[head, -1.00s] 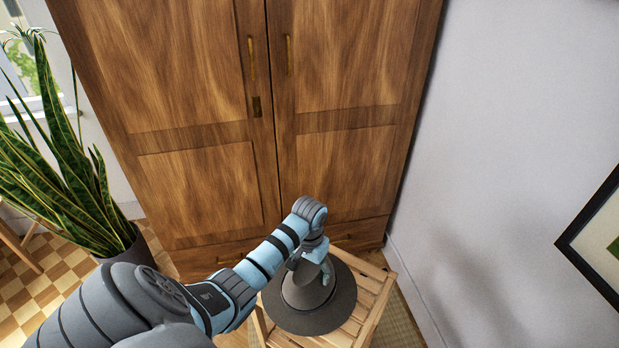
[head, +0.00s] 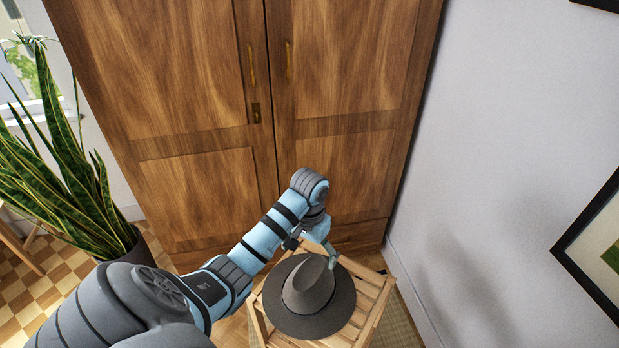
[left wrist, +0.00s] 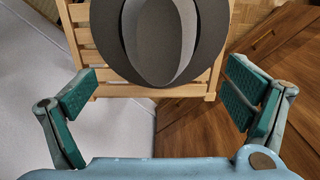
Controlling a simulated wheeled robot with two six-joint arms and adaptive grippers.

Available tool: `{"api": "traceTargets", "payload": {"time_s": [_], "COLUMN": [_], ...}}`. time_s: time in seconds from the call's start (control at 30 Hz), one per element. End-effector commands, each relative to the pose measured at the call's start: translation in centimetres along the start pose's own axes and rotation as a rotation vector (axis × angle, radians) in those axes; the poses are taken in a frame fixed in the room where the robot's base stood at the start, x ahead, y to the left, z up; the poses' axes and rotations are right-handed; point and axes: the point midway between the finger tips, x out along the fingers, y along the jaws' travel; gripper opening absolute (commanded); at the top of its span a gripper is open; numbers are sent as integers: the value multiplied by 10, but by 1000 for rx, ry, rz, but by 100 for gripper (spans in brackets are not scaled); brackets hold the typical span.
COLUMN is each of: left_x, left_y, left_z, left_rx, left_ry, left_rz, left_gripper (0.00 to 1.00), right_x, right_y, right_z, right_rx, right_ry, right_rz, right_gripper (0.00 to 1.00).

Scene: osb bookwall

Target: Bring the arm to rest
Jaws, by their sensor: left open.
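My left gripper (head: 318,252) is above the far side of a dark grey felt hat in the head view. In the left wrist view the left gripper (left wrist: 160,105) is wide open, with nothing between its green pads. The hat (head: 304,300) lies brim down on a slatted wooden stool (head: 367,318). The left wrist view shows the hat (left wrist: 146,50) beyond the fingers, apart from the pads as far as I can tell. My right gripper is not in view.
A tall wooden wardrobe (head: 200,85) with shut doors stands behind the stool. A potted snake plant (head: 60,185) is at the left. A pale wall (head: 510,110) with a framed picture (head: 600,245) is at the right. The air above the stool's right side is clear.

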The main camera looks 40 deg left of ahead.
Motion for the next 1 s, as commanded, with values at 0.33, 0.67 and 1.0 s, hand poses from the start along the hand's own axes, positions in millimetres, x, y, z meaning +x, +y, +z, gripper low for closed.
{"api": "traceTargets", "payload": {"time_s": [0.33,0.67,1.0], "left_x": [-22,-21,42], "left_y": [0,0,42], "left_z": [0,0,86], "left_rx": [-1,-1,171], "left_ry": [-2,-1,121], "left_rz": [0,0,-36], "left_gripper": [96,96,96], "right_x": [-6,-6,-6], "right_y": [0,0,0], "right_z": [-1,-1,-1], "right_rx": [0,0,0], "right_ry": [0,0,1], "right_rz": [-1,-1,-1], "right_gripper": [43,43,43]}}
